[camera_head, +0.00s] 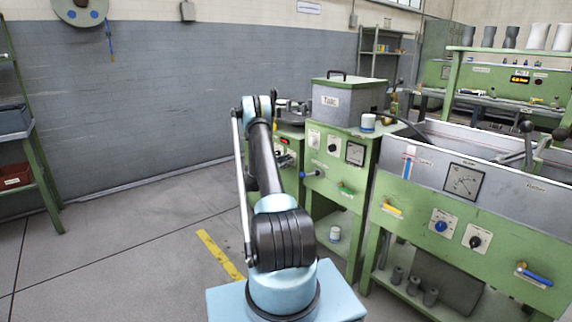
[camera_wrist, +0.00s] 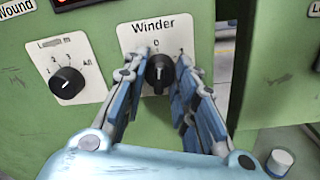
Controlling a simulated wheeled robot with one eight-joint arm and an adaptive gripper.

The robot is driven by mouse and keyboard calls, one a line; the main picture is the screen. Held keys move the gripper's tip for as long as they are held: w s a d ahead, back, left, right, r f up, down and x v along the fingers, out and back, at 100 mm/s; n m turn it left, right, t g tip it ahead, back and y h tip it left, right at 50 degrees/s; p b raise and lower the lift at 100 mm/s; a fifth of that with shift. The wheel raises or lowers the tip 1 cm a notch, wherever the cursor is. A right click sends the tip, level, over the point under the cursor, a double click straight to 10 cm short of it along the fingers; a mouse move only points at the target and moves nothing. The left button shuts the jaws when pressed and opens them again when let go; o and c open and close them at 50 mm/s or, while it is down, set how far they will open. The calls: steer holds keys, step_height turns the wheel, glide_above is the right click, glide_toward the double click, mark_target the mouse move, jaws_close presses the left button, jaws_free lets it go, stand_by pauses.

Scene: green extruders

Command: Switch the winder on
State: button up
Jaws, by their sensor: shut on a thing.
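The winder switch is a black rotary knob (camera_wrist: 158,74) on a white plate labelled "Winder" (camera_wrist: 140,29), on a green panel. In the wrist view its white pointer line stands about upright, toward the "0" mark. My gripper (camera_wrist: 157,80) has its blue-padded fingers on the left and right sides of the knob and is shut on it. The fingers cover the lower part of the plate.
Left of the switch is another black knob (camera_wrist: 67,83) with numbered settings, below a red display (camera_wrist: 72,3). A small white-lidded jar (camera_wrist: 280,160) stands at lower right. Green extruder cabinets (camera_head: 451,219) stand to the right. The floor (camera_head: 120,240) on the left is clear.

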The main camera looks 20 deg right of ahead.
steer(key=shift+a+f+m+h, duration=0.1)
steer(key=shift+m+h, duration=0.05)
steer(key=shift+m, duration=2.35)
steer(key=shift+f+m+h, duration=0.1)
steer(key=shift+m+h, duration=0.05)
steer(key=shift+m, duration=2.35)
steer(key=o, duration=1.1)
steer(key=v, duration=1.2)
steer(key=shift+w, duration=0.1)
